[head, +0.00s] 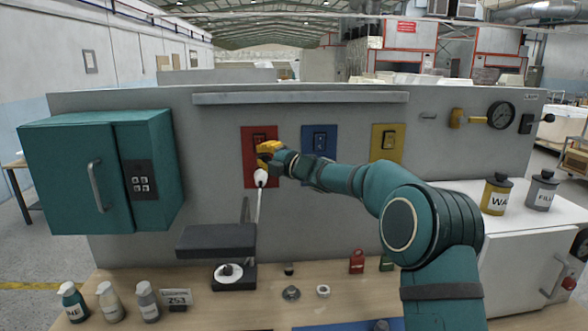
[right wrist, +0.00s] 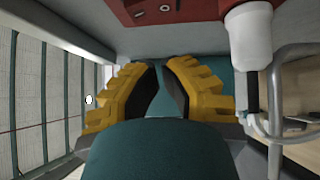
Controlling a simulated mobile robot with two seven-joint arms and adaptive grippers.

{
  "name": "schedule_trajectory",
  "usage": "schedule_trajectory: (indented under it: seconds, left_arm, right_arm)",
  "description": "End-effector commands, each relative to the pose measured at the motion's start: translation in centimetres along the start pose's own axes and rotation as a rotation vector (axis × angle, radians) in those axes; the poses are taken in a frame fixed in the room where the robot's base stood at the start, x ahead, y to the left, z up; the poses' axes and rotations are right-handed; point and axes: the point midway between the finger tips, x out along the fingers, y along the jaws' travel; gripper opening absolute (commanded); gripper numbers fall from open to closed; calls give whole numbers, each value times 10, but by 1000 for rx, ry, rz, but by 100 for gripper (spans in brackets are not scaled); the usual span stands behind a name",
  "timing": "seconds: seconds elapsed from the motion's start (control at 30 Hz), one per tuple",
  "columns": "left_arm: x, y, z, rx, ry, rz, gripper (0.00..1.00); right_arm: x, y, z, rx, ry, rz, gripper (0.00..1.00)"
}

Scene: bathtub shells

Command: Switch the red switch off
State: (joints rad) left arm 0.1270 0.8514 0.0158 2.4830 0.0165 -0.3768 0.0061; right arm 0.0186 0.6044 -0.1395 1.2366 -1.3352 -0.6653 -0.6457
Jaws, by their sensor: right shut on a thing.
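The red switch (head: 260,138) sits on a red plate (head: 250,175) on the grey back panel. My right gripper (head: 267,150), with yellow fingers, is in front of the switch and hides its lower part. In the right wrist view the fingers (right wrist: 161,70) are drawn close together, with a narrow gap between their tips. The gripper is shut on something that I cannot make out. The red plate (right wrist: 175,10) shows at the top there, beyond the fingertips. I cannot tell whether they touch the switch. My left gripper is not in view.
A white lamp-like head on a thin rod (head: 261,178) stands close below my gripper. A blue switch plate (head: 318,158) and a yellow one (head: 387,155) are to the right. A grey ledge (head: 300,98) runs above. A teal cabinet (head: 75,180) is at left.

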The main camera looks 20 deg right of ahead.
Motion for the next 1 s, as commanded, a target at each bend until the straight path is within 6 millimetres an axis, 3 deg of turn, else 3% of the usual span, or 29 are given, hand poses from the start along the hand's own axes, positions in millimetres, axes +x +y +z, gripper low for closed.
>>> schedule_trajectory:
  seconds: [0.03,0.2,0.4,0.6,1.0]
  left_arm:
    - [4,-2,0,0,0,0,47]
    - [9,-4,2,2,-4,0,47]
    - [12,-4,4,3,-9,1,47]
    - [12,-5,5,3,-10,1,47]
    - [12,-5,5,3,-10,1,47]
  right_arm:
    - [-15,1,4,-1,-8,2,0]
    - [-50,2,3,-2,-7,1,0]
    - [-80,3,3,-2,-6,1,0]
    - [-91,3,2,-1,-4,1,0]
    - [-91,3,2,-2,-4,1,0]
